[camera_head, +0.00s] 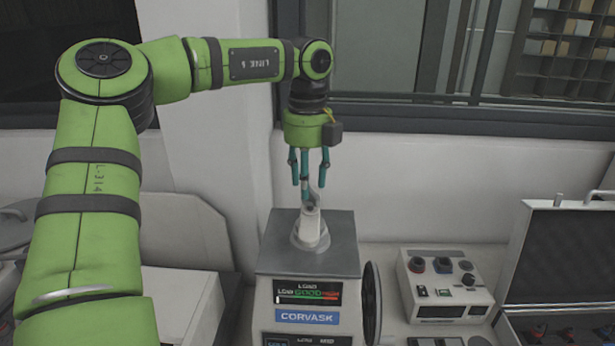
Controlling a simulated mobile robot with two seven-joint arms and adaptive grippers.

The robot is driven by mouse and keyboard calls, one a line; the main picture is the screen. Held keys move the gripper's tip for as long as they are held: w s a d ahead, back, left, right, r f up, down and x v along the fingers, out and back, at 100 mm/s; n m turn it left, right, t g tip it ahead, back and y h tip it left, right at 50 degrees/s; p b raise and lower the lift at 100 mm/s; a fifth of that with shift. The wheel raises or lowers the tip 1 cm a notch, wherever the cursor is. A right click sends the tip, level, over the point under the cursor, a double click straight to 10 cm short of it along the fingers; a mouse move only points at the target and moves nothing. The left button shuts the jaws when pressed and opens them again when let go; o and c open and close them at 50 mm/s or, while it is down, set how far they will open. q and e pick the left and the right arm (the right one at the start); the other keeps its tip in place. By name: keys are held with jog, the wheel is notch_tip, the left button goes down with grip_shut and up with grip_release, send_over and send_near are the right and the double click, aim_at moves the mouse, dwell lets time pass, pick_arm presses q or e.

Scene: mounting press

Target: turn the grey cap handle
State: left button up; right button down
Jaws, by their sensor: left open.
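The mounting press (275,262) stands on the counter in the middle of the head view, with a dark grey top and a labelled front. The light grey cap handle (310,230) rises from the press top. My left gripper (309,188) points straight down above it. Its teal fingers are apart, and their tips are at or just above the handle's upper end; I cannot tell whether they touch it. My right gripper is not in view.
A control box with knobs (447,287) stands right of the press. An open case (565,260) is at the far right. A black wheel (371,302) is at the press's right side. A wall and window frame (450,115) are close behind.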

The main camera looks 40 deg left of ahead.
pick_arm(q)
jog(key=shift+w+d+f, duration=0.1)
jog(key=shift+w+f, duration=0.05)
jog(key=shift+f, duration=0.55)
grip_shut()
